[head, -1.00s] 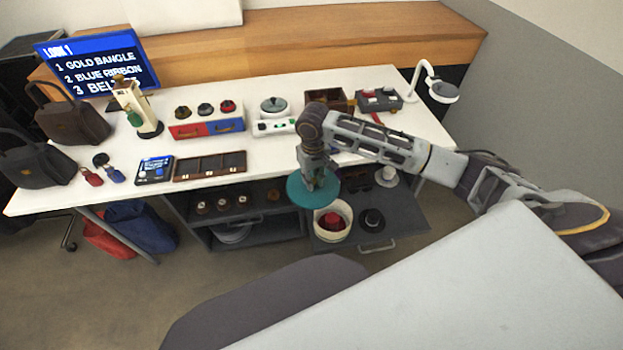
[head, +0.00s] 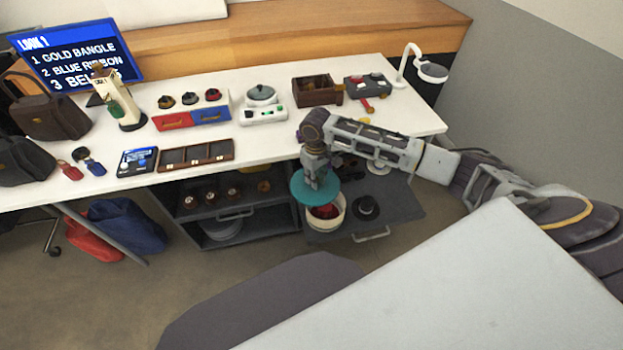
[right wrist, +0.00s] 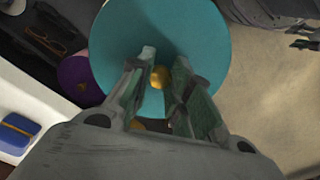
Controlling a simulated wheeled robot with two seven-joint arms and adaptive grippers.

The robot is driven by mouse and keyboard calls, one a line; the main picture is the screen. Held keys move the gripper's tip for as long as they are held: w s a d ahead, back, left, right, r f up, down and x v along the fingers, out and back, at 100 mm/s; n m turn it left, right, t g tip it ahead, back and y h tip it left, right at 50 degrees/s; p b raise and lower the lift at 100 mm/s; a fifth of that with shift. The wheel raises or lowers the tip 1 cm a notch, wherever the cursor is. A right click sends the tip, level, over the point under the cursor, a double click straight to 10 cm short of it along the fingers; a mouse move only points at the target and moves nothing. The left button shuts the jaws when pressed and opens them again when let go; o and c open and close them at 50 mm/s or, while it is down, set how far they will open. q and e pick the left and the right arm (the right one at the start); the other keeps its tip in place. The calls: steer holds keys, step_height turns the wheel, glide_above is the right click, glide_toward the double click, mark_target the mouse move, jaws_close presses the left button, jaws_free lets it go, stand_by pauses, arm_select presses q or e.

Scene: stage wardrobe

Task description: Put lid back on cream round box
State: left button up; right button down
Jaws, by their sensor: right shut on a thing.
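My right gripper (head: 317,183) is shut on the knob of a round teal lid (head: 301,191). In the right wrist view the lid (right wrist: 200,40) fills the upper middle, with its gold knob (right wrist: 158,77) between the fingers. The cream round box (head: 327,226) stands open on the dark pulled-out drawer or shelf below the table, with something red (head: 326,211) inside. The lid is above the box, off to its left and back, and covers part of the opening from view. I cannot tell the height of the gap. My left gripper is not in view.
A black hat-like item (head: 366,208) stands right of the box on the pulled-out surface (head: 402,215). The white table (head: 265,143) lies behind and above, with trays, small boxes and a lamp (head: 431,72). A dark shelf unit (head: 262,228) is to the left.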

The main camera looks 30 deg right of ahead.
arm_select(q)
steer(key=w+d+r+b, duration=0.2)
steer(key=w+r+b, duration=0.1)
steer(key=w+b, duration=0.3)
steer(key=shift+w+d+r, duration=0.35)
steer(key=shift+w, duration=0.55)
arm_select(e)
steer(key=w+d+f+n, duration=0.2)
steer(key=d+f, duration=0.4)
steer(key=f, duration=0.4)
steer(key=shift+d+f+n, duration=0.2)
steer(key=shift+f+n, duration=0.2)
arm_select(q)
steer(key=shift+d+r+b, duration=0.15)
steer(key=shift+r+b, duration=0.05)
steer(key=shift+b, duration=0.15)
arm_select(e)
steer(key=shift+f, duration=0.1)
